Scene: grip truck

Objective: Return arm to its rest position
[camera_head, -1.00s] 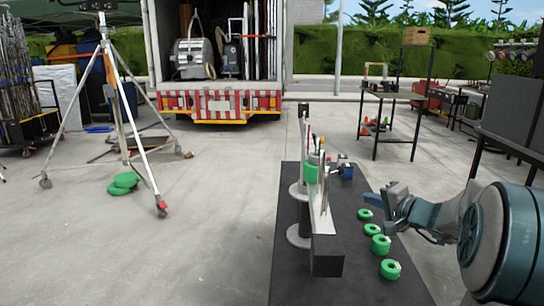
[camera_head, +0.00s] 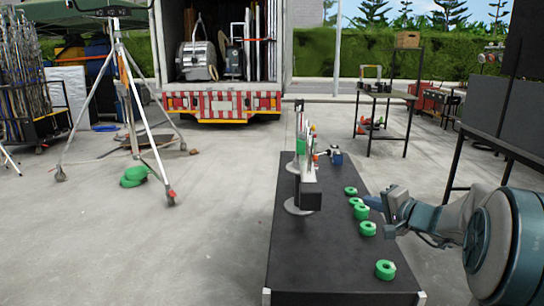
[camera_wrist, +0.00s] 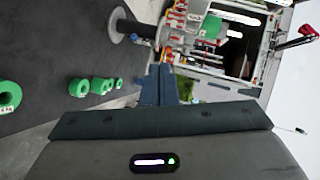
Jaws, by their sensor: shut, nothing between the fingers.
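My gripper (camera_head: 373,203) extends from the right over the right side of the black table. Its blue fingers (camera_wrist: 158,85) are together in the wrist view, with nothing between them. In the head view the fingertips overlap the area by the green rolls, but I cannot tell their height. The arm is bent, with its large rounded link in the lower right corner.
A black table (camera_head: 325,262) holds several green rolls (camera_head: 386,269) and an upright stand with tools (camera_head: 305,170). A tripod (camera_head: 150,135) is at left. A truck (camera_head: 222,102) is behind, a black rack (camera_head: 490,140) at right. The floor at left is mostly clear.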

